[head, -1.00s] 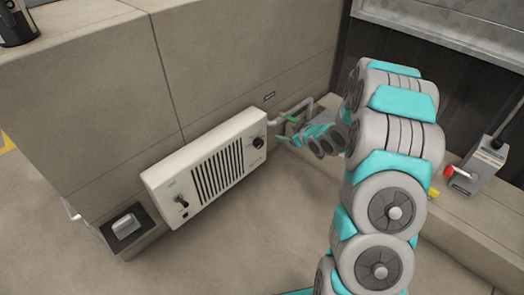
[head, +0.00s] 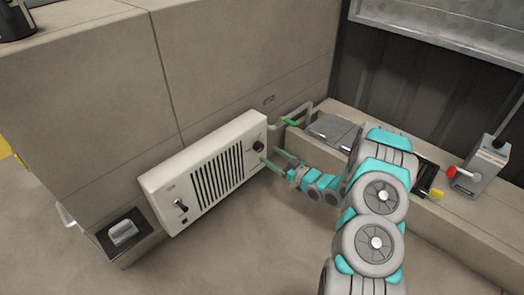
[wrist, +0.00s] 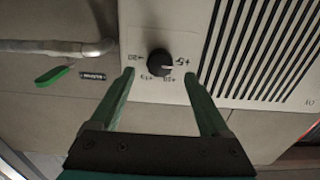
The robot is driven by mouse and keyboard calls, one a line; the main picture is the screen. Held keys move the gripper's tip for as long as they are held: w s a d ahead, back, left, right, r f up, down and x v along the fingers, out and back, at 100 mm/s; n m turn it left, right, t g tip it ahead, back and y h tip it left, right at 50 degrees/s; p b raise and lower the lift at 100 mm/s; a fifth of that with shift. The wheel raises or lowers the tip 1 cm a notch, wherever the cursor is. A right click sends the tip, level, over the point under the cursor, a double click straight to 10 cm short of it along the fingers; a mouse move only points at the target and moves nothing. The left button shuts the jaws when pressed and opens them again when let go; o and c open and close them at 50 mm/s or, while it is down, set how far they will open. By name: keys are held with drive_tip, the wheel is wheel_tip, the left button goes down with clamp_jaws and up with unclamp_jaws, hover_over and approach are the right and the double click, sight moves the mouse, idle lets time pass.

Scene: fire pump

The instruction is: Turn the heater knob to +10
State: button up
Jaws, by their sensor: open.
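The white heater (head: 160,188) is mounted on the beige cabinet wall, with dark vertical slats across its middle. Its round black knob (head: 258,146) is at the right end, and the knob also shows in the wrist view (wrist: 159,62). Printed marks around it appear upside down there; a light pointer line seems to face right, towards a mark like +5. My gripper (head: 270,157) is open, with green fingers in front of the knob. In the wrist view the fingertips (wrist: 159,75) stand left and right of the knob with gaps on both sides, apparently not touching it.
A black switch (head: 181,205) is on the heater's left end. A green-handled pipe (head: 298,116) runs close beside the heater's right end. A grey box with a red knob (head: 480,167) stands on the ledge at right. The floor below the heater is clear.

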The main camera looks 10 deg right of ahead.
sight(261, 149)
drive_tip(key=shift+x, duration=2.75)
drive_tip(key=shift+c, duration=0.2)
clamp_jaws()
